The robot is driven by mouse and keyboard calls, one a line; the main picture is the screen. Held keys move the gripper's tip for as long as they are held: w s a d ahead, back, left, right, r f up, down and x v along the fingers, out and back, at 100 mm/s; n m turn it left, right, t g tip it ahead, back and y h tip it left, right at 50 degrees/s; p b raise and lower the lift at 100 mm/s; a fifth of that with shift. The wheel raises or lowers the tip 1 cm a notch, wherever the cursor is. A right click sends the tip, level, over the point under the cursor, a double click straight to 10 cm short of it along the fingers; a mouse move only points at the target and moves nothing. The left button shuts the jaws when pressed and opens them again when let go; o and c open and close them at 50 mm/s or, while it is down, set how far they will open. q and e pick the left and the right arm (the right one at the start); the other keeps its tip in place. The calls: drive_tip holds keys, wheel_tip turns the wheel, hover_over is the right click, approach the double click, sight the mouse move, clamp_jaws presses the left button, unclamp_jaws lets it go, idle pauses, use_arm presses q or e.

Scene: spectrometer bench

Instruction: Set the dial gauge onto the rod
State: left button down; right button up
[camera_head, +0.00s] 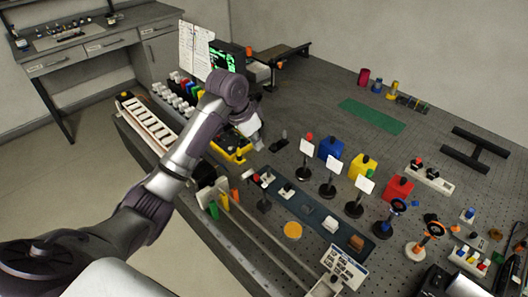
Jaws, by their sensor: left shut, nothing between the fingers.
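My left arm reaches in from the left, and its gripper (258,145) is shut and empty. It points down over the bench beside a yellow-and-black tray (232,148). A small dark upright piece on a flat base (279,142) stands just right of the fingertips, apart from them in the picture. I cannot tell whether it is the rod's stand. No dial gauge can be made out for certain; my arm hides part of the bench behind it. My right gripper is not in view.
Several white cards on black stands (329,178) and blue, yellow and red blocks (398,188) crowd the middle right. A dark blue strip (318,216) with small parts lies in front.

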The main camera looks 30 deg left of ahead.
sight(254, 182)
use_arm(q)
wheel_tip(254, 182, down, 9)
drive_tip(key=p, duration=0.5)
drive_tip(key=shift+a+p, duration=0.25)
drive_tip(key=shift+p, duration=0.1)
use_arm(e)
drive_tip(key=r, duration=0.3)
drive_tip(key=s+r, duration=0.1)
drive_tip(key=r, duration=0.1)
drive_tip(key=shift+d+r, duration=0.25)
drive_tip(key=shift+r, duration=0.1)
use_arm(q)
drive_tip(key=shift+w+f, duration=0.15)
drive_tip(key=shift+f, duration=0.05)
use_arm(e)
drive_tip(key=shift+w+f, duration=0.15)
